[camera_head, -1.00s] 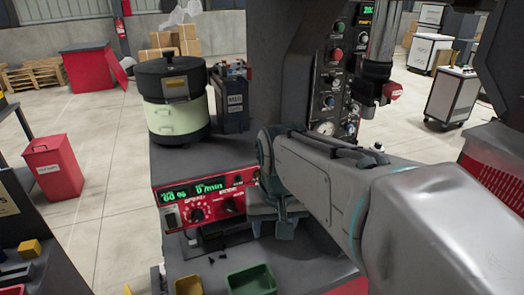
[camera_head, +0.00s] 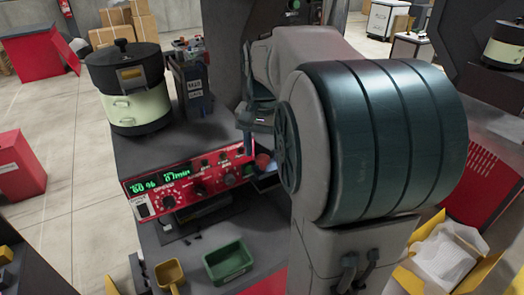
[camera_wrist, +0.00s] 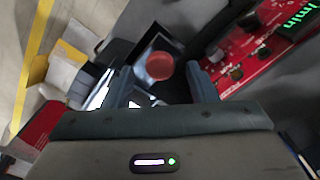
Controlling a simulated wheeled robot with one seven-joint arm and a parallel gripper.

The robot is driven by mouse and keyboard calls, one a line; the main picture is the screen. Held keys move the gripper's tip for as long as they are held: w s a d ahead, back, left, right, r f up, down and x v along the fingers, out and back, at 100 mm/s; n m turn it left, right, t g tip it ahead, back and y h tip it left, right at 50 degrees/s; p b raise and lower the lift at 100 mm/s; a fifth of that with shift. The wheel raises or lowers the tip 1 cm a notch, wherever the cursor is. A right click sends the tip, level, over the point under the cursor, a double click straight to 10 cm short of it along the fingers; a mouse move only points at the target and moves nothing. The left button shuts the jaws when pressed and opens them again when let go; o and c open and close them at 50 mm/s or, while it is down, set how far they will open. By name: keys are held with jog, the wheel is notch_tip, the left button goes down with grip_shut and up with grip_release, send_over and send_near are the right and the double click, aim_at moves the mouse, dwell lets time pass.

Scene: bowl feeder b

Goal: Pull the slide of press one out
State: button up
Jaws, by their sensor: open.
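A round red knob (camera_wrist: 159,66) shows in the wrist view, on a dark part with a pale, shiny plate beside it. I cannot tell for sure that this is the slide of press one. A small red patch (camera_head: 263,162) at the right end of the control panel in the head view looks like the same knob. My gripper (camera_wrist: 160,86) is open. Its two blue-grey fingers stand apart, with the knob seen between and beyond their tips, not gripped. In the head view my gripper (camera_head: 257,121) is partly hidden by my arm, which also covers much of the press.
A red control panel (camera_head: 190,183) with green digits stands close to my gripper; it also fills the right of the wrist view (camera_wrist: 262,42). A green bin (camera_head: 229,262) and a yellow bin (camera_head: 170,275) lie in front. A lidded pot-like feeder (camera_head: 130,90) stands at the back left.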

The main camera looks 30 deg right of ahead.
jog(key=shift+f, duration=0.8)
grip_shut()
